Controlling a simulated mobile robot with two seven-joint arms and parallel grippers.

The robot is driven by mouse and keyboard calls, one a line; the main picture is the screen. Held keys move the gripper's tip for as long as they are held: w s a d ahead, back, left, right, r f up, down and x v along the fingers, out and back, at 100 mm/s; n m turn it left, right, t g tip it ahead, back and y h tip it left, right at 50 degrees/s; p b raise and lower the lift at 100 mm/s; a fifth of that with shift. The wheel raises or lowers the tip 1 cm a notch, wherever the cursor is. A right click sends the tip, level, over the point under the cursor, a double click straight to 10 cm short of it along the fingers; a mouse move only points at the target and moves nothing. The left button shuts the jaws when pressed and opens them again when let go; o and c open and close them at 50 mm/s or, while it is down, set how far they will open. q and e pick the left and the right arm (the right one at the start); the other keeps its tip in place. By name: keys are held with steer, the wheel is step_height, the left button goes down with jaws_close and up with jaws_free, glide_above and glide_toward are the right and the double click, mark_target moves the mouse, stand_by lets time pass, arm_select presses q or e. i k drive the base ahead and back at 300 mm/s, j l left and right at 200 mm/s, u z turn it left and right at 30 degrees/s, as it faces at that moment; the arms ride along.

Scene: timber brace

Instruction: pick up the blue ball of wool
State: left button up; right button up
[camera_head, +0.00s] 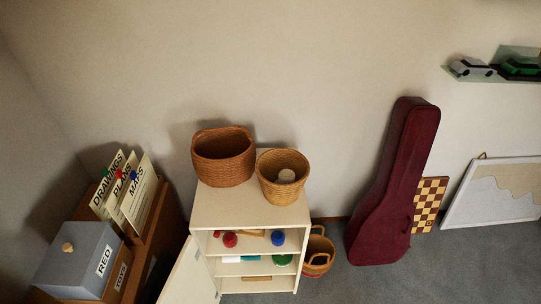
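A round blue thing (278,238), which looks like the blue ball of wool, sits on the top shelf inside a cream cabinet (248,214), at the right. It is small here, so its strands cannot be made out. A red round thing (230,239) sits on the same shelf to its left, with a tan strip-like piece between them. The cabinet's door (188,272) stands open to the left. Neither of my grippers is in view.
Two woven baskets (223,157) (270,190) stand on the cabinet; the right one holds a pale ball. A striped basket (319,255) is on the floor at right. A grey box (80,262) and file cards (138,190) are left. A maroon instrument case (385,205) leans on the wall.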

mark_target(278, 238)
steer(key=k+j, duration=0.1)
steer(key=j, duration=0.15)
steer(key=i+l+u, duration=0.1)
steer(key=l, duration=0.15)
steer(key=l+z, duration=0.15)
steer(key=i+l, duration=0.15)
steer(key=i, duration=0.35)
steer(key=i+u, duration=0.25)
steer(key=u, duration=0.2)
steer(key=i+l+u, duration=0.15)
steer(key=u, duration=0.25)
steer(key=i, duration=0.1)
